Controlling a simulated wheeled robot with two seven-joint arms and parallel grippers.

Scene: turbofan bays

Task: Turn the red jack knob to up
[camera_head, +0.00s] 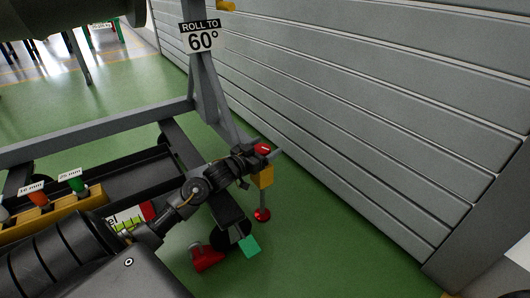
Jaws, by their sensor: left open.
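A red knob (263,149) with a small pale mark on top sits at the corner of the grey stand, above a yellow block (266,176). A thin rod runs down from the block to a red ball (262,215) near the floor. My left gripper (256,163) reaches in from the lower left, with its tip right at the red knob and block. It is open; I cannot tell whether its fingers touch the knob. The gripper hides part of the knob and its mount. My right gripper is not in view.
The grey stand frame (105,125) bears a "ROLL TO 60°" sign (203,38). A red caster part (207,257) and a green tag (249,246) are low down. A grey slatted wall (390,110) closes the right side.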

